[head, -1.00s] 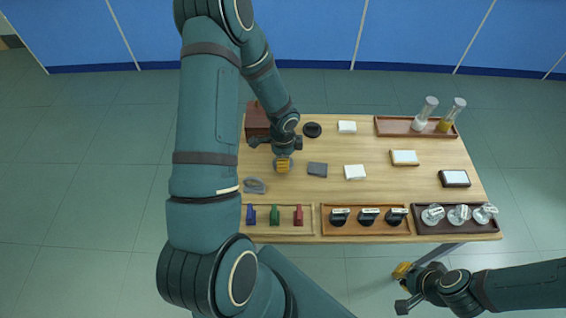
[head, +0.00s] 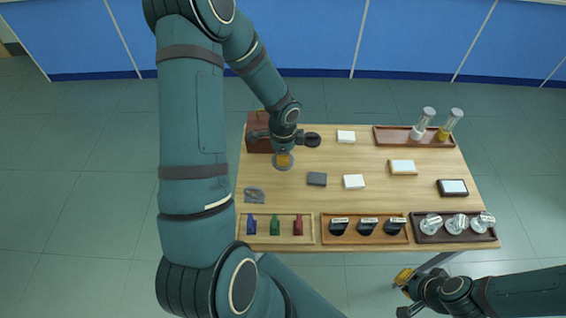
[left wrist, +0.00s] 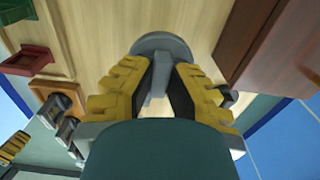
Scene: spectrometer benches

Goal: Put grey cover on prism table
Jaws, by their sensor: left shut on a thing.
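My left gripper (head: 283,158) is above the left rear part of the wooden table. In the left wrist view its yellow fingers (left wrist: 158,90) are closed around the narrow stem of a grey round piece, which I take as the grey cover (left wrist: 160,44). Its disc lies beyond the fingertips and also shows around them in the head view (head: 276,164). Whether it touches the table is unclear. A black round piece (head: 312,139) is behind and right of it; I cannot tell whether this is the prism table. My right gripper (head: 404,277) is off the table's front edge, its opening unclear.
A dark red box (head: 258,145) stands beside the left gripper. A grey tool (head: 254,195), a grey block (head: 316,179) and white blocks (head: 354,181) lie about. Trays (head: 277,240) line the front edge. A tray with two glass cylinders (head: 390,136) is at the back right.

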